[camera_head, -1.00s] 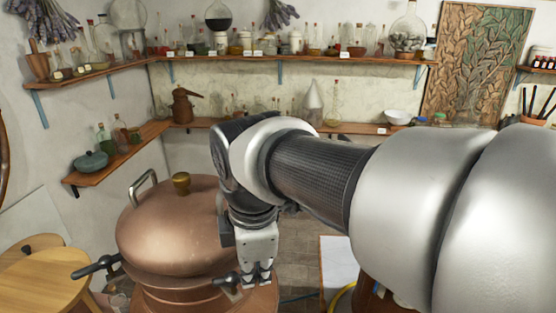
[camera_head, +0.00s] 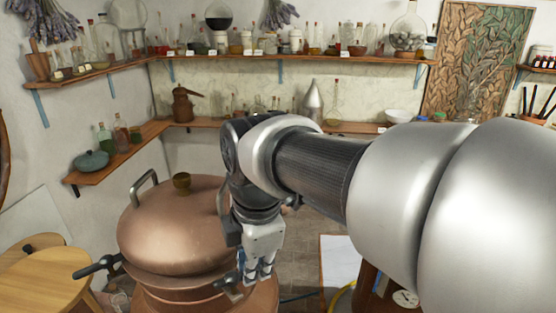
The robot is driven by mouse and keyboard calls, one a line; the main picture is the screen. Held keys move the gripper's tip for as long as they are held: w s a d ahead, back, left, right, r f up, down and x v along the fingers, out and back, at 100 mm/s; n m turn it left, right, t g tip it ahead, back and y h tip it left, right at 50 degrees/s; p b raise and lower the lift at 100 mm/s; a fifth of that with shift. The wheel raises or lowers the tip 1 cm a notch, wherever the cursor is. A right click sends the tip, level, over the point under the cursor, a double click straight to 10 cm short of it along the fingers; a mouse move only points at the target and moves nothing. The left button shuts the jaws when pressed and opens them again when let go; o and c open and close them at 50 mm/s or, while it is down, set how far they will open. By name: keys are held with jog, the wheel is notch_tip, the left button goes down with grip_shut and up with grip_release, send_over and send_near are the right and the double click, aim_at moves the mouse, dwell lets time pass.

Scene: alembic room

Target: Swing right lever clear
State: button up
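A large copper pot (camera_head: 175,235) with a domed lid stands at the lower left, with a metal loop handle and a brass knob on top. The right lever (camera_head: 232,291) shows only as a small dark part at the pot's right front, largely hidden by my gripper. My gripper (camera_head: 258,275) points down at the pot's right side, right beside this lever. Its fingers are small and partly overlapping, so their opening and any contact with the lever cannot be told.
A round wooden table (camera_head: 40,283) stands left of the pot. A wooden piece with a white sheet (camera_head: 340,262) and a yellow hose are to the right. Shelves with glassware (camera_head: 290,60) line the walls. Some floor shows behind my gripper.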

jog(key=o, duration=0.4)
jog(key=shift+r, duration=0.1)
notch_tip(320, 180, up, 12)
jog(key=s+d, duration=0.1)
jog(key=s, duration=0.1)
jog(key=shift+f, duration=0.2)
jog(key=s+d+f+m+t+b, duration=0.1)
jog(key=s+d+f+m+b, duration=0.3)
jog(key=f, duration=1)
jog(key=s+d+f+m+b, duration=0.4)
jog(key=d+f+m+b, duration=0.4)
jog(key=f+m+b, duration=0.3)
jog(key=s+d+f+m+t+h+b, duration=0.1)
jog(key=s+d+f+m+b, duration=0.2)
jog(key=d+f+m+b, duration=0.3)
notch_tip(320, 180, down, 11)
jog(key=m+b, duration=0.2)
jog(key=b, duration=0.3)
jog(key=shift+s+d+t, duration=0.15)
jog(key=shift+s+t, duration=0.15)
jog(key=shift+s, duration=0.1)
